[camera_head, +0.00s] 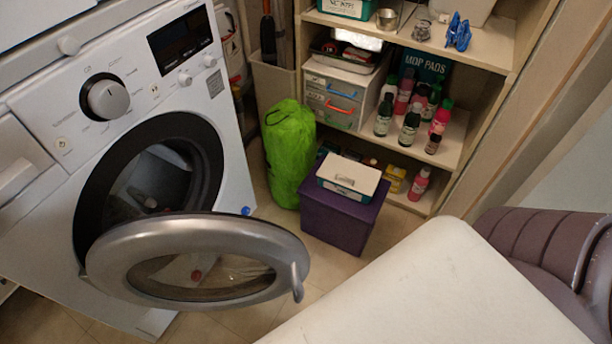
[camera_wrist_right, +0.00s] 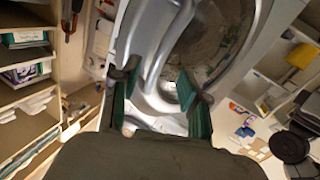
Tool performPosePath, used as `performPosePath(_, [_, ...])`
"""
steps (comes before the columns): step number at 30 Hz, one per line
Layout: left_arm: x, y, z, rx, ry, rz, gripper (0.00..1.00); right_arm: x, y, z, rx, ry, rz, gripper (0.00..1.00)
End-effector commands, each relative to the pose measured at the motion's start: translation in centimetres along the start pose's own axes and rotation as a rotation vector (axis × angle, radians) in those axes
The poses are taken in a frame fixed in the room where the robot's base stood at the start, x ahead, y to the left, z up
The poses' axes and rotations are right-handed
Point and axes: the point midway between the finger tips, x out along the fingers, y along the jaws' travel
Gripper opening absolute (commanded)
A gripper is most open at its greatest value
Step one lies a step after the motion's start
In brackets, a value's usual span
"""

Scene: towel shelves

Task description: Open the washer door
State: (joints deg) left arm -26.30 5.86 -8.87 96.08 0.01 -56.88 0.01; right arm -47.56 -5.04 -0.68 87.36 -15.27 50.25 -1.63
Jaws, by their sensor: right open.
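The white washer (camera_head: 45,120) stands at the left in the head view. Its round door (camera_head: 200,235), a silver ring with clear glass, stands swung wide open toward me. The dark drum opening (camera_head: 160,180) shows behind it. The door handle (camera_head: 297,282) is at the right end of the ring. In the right wrist view my right gripper (camera_wrist_right: 156,92) is open, its green-padded fingers apart. The pale door ring (camera_wrist_right: 145,60) and its glass lie just beyond the fingers; I cannot tell whether they touch. My left gripper is in neither view.
A shelf unit (camera_head: 490,65) with bottles and boxes stands at the back right. A green bag (camera_head: 290,150) and a purple box (camera_head: 335,225) with a small case on top stand on the floor right of the washer. Some floor (camera_head: 255,322) is bare below the door.

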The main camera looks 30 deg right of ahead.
Motion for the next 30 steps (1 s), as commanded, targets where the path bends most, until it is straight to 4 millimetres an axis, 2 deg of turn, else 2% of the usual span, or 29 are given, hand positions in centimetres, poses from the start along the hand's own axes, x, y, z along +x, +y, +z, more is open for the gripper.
performPosePath(3, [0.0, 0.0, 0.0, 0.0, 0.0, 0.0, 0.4, -2.6, 0.0, 0.1, -0.001, -0.005, -0.001, 0.45])
performPosePath(9, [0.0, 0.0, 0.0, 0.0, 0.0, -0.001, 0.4, -5.0, 0.0, 0.1, -0.001, -0.002, 0.0, 0.45])
performPosePath(20, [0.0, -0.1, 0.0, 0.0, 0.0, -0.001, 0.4, -5.6, 0.0, 0.1, -0.002, -0.002, 0.0, 0.45])
performPosePath(28, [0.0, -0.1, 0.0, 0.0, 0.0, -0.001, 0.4, -5.5, 0.0, 0.1, -0.001, -0.002, 0.0, 0.0])
performPosePath(30, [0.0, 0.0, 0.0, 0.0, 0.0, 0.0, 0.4, -5.2, 0.1, 0.3, -0.001, -0.012, 0.0, 0.0])
